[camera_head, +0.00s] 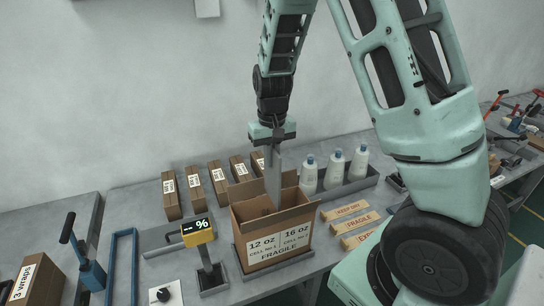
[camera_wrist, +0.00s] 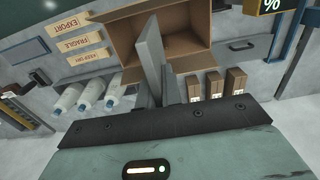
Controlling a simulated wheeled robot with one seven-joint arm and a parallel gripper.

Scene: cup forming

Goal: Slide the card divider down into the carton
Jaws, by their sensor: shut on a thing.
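The card divider (camera_head: 273,180) is a thin grey panel, seen nearly edge-on, hanging upright below my gripper (camera_head: 274,146). My gripper is shut on its top edge. The brown carton (camera_head: 262,241) stands open on the bench with its flaps up, marked 12 oz, 16 oz and FRAGILE. The divider's lower end overlaps the carton's mouth; I cannot tell how far it is inside. In the wrist view the divider (camera_wrist: 150,52) reaches from my gripper's fingers (camera_wrist: 156,95) across one side of the carton's opening (camera_wrist: 200,22).
White bottles (camera_head: 335,170) stand in a grey tray right of the carton. Several slim brown boxes (camera_head: 194,188) stand behind and left. A yellow display (camera_head: 198,232) is on a stand at left. Labelled strips (camera_head: 346,225) lie to the right.

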